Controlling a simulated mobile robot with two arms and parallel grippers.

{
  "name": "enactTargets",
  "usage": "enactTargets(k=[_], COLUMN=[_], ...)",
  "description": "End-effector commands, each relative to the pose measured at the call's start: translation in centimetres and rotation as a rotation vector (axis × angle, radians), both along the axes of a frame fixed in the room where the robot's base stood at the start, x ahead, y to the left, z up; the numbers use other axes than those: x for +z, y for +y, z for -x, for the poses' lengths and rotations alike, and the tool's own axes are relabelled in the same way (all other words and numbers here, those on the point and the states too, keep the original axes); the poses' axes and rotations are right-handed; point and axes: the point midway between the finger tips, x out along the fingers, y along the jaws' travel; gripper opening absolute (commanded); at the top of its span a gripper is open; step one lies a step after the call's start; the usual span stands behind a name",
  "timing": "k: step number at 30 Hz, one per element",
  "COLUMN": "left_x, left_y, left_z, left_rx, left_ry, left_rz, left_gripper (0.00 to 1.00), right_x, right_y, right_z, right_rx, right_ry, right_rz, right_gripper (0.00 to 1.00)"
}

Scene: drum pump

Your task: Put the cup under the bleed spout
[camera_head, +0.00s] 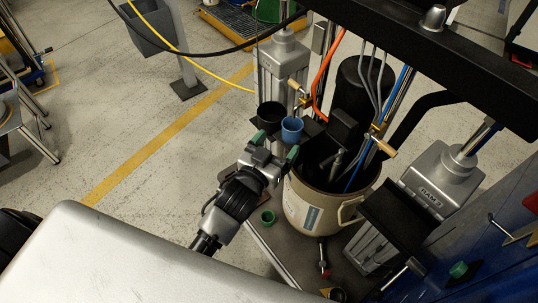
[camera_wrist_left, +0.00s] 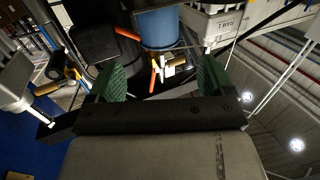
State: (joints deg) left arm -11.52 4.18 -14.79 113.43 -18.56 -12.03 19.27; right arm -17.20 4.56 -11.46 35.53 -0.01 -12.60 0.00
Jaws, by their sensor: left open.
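A blue cup (camera_head: 291,129) stands upright beside a black cup-like container (camera_head: 270,115), left of the beige drum (camera_head: 303,207). The blue cup also shows at the top of the left wrist view (camera_wrist_left: 160,28). My left gripper (camera_head: 275,146) is open, with green fingertips just short of the blue cup. In the left wrist view the left gripper (camera_wrist_left: 158,78) has a wide gap between its fingers, and the cup is beyond them, not gripped. A brass valve (camera_head: 303,100) sits above and behind the cup; I cannot tell which part is the bleed spout. My right gripper is not visible.
Orange and blue hoses rise from the drum's top. A grey cylinder unit (camera_head: 440,180) stands at right. A black beam (camera_head: 430,40) crosses above.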

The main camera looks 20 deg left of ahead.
Motion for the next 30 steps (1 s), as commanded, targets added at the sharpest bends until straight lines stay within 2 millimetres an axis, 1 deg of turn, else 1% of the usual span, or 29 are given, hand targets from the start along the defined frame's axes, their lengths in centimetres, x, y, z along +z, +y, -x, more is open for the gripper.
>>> enactTargets(k=[1, 3, 7, 11, 17, 20, 23, 24, 26, 27, 29, 30], left_x=[-0.1, -0.1, 0.0, 0.0, 0.0, -1.2, -5.3, -7.7, -12.0, -15.1, -19.7, -22.6], left_y=[0.2, 0.4, 0.7, 0.8, 0.8, 0.8, 0.9, 0.9, 1.2, 1.4, 1.9, 2.2], left_z=[1.0, 2.1, 3.3, 3.8, 3.8, 3.7, 3.6, 3.7, 4.2, 4.8, 6.0, 7.1], left_rx=[0.000, 0.000, 0.000, 0.000, 0.000, 0.000, 0.000, 0.001, 0.001, 0.001, 0.001, 0.002], left_ry=[0.001, 0.001, 0.000, 0.000, 0.000, 0.026, 0.110, 0.161, 0.251, 0.317, 0.417, 0.483], left_rz=[0.001, 0.001, 0.001, 0.000, -0.001, -0.008, -0.030, -0.043, -0.067, -0.083, -0.108, -0.126], left_gripper=[0.82, 0.82, 0.82, 0.82, 0.82, 0.82, 0.82, 0.82, 0.82, 0.82, 0.82, 0.82], right_x=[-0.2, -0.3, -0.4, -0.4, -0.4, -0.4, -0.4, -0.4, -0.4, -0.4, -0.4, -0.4], right_y=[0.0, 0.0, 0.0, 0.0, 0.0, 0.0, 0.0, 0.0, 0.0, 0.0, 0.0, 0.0], right_z=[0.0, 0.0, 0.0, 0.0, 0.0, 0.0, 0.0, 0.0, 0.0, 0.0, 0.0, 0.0], right_rx=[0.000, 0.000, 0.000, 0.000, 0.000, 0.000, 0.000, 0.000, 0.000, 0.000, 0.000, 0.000], right_ry=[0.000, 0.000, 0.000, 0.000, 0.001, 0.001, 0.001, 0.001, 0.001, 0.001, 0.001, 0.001], right_rz=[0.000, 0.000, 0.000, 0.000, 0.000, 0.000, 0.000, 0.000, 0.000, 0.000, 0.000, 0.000], right_gripper=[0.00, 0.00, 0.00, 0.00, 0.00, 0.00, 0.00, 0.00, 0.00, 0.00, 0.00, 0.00])
